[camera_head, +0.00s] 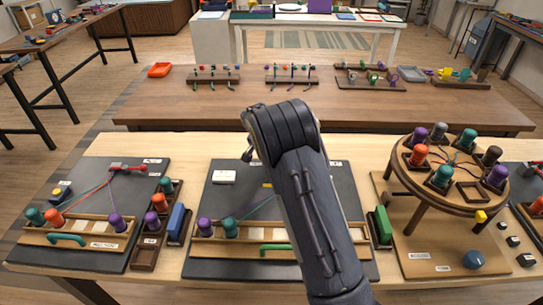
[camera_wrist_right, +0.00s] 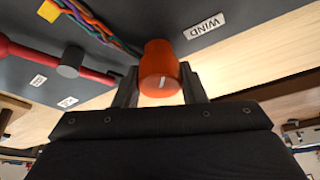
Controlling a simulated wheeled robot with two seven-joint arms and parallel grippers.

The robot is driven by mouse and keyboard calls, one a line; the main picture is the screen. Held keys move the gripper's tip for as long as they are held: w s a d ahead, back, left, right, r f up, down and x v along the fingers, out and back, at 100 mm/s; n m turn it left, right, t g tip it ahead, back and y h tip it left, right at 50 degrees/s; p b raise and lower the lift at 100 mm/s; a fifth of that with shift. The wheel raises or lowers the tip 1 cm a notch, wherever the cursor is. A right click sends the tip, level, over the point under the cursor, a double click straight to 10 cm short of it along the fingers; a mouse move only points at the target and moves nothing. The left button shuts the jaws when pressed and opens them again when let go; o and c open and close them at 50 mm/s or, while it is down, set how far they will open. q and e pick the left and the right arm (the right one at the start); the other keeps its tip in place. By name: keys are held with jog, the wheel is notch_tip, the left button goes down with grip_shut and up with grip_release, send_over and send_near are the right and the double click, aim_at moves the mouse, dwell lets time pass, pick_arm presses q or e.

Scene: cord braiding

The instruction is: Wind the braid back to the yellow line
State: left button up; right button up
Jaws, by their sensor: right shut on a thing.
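In the right wrist view, an orange-red knob (camera_wrist_right: 159,62) with a pale mark stands between the two fingers of my right gripper (camera_wrist_right: 160,84), which is shut on it. The multi-coloured braid (camera_wrist_right: 103,28) runs from the upper left towards the knob on the dark board. A yellow mark (camera_wrist_right: 48,11) lies beside the braid at the top left. In the head view, my right arm (camera_head: 300,190) reaches over the middle board and hides the knob and its gripper. A small yellow mark (camera_head: 267,185) shows beside the arm. My left gripper is not in view.
A red rod with a grey collar (camera_wrist_right: 70,62) lies left of the knob, and a WIND label (camera_wrist_right: 205,33) lies right of it. In the head view, a round stand with coloured bobbins (camera_head: 450,170) stands right, and another cord board (camera_head: 95,210) lies left.

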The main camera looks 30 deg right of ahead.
jog(key=m+g, duration=0.1)
jog(key=m, duration=0.3)
jog(key=shift+m+g+h, duration=0.3)
jog(key=shift+g, duration=0.1)
jog(key=m+g+p, duration=0.1)
jog(key=m+g, duration=0.1)
jog(key=m, duration=0.3)
jog(key=shift+p, duration=0.4)
jog(key=m+g+p, duration=0.1)
jog(key=m, duration=0.2)
jog(key=m+y+p, duration=0.1)
jog(key=m, duration=0.1)
jog(key=shift+r+m+g+y, duration=0.1)
jog(key=shift+m+g+y, duration=0.2)
jog(key=shift+m+g, duration=0.1)
jog(key=shift+m+g+y+p, duration=0.25)
jog(key=shift+m+y+p, duration=0.15)
jog(key=shift+m, duration=0.75)
jog(key=shift+m+g+y+p, duration=0.3)
jog(key=shift+m+p, duration=0.2)
jog(key=shift+m, duration=0.65)
jog(key=o, duration=1)
